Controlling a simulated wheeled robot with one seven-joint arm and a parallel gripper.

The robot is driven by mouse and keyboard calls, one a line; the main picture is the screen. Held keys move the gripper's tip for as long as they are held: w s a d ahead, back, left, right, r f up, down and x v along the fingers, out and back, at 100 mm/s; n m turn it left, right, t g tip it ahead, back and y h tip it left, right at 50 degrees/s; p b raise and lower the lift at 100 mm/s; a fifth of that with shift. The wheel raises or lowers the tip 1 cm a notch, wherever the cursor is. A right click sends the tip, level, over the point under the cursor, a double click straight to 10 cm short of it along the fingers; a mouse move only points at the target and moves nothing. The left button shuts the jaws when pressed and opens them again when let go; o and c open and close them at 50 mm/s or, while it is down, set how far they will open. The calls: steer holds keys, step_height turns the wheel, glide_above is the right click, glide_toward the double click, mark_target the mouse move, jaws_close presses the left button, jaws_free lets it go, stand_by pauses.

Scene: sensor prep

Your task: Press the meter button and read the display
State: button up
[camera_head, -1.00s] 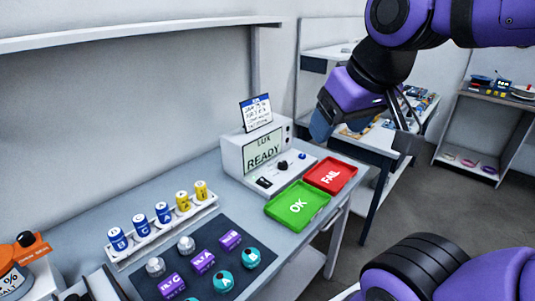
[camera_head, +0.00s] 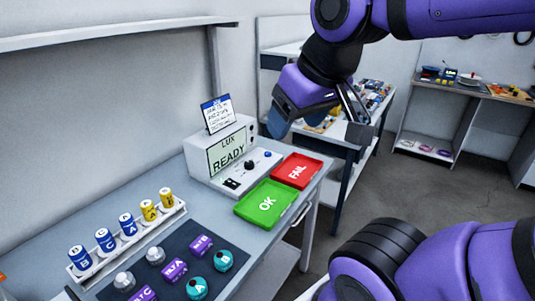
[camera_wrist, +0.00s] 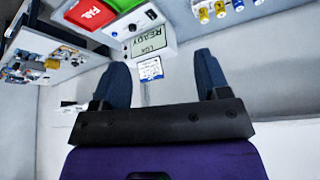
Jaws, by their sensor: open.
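The white meter (camera_head: 222,163) stands on the grey bench; its display (camera_head: 226,152) reads "LUX READY". Its front ledge has a blue button (camera_head: 267,154), a black knob (camera_head: 249,166) and a black socket or switch (camera_head: 231,184). My gripper (camera_head: 282,115) is in the air to the right of the meter, above the red tray's far side, apart from everything. In the wrist view my gripper (camera_wrist: 163,75) shows two dark blue fingers spread wide with nothing between them. The meter (camera_wrist: 158,37) appears upside down beyond the fingertips.
A written card (camera_head: 217,113) stands on the meter. A green OK tray (camera_head: 262,212) and a red FAIL tray (camera_head: 299,170) lie in front and right. A battery rack (camera_head: 122,249) and a dark mat (camera_head: 240,240) with several small parts are nearer. Another table (camera_head: 338,134) stands behind.

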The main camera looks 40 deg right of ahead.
jaws_close()
stand_by(1.6)
